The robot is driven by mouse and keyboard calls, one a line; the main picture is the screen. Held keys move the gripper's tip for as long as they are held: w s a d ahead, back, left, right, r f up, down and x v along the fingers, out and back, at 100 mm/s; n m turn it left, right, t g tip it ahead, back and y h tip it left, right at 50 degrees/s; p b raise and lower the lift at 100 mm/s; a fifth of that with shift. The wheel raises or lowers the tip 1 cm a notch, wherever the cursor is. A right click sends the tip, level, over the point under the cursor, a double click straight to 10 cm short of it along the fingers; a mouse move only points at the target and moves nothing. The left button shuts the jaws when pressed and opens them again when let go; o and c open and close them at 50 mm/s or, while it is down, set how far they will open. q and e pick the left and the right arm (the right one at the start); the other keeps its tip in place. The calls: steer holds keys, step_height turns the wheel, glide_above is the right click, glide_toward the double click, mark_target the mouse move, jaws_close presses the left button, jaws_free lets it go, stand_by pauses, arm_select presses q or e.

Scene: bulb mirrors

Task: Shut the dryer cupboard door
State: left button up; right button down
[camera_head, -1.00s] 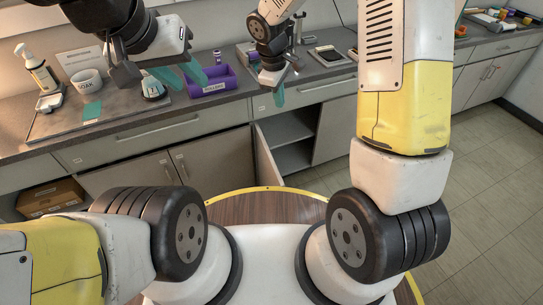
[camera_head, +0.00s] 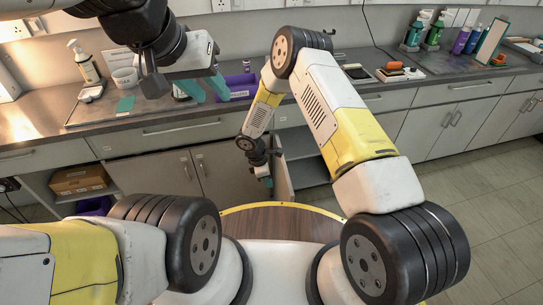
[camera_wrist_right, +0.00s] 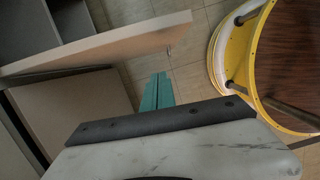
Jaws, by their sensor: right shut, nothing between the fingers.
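The cupboard door (camera_head: 282,172) stands open under the counter, jutting out from the cabinet front, with the shelved interior (camera_head: 307,165) showing to its right. In the right wrist view the door (camera_wrist_right: 110,46) crosses the upper left, its free end near the fingers. My right gripper (camera_head: 267,182) is shut and empty, low and just left of the door in the head view. Its teal fingers (camera_wrist_right: 158,92) show close together; I cannot tell whether they touch the door. My left gripper (camera_head: 206,89) is open and empty above the counter, away from the door.
A purple bin (camera_head: 240,88), a soap bottle (camera_head: 84,62) and a white mug (camera_head: 124,78) stand on the counter. Closed cupboard doors (camera_head: 215,170) lie left of the opening. A round wooden top with a yellow rim (camera_wrist_right: 222,60) is near my right gripper.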

steer(key=w+d+f, duration=0.1)
steer(key=d+f, duration=0.4)
steer(key=shift+d+f, duration=0.15)
steer(key=shift+f, duration=0.1)
steer(key=shift+w+d, duration=0.1)
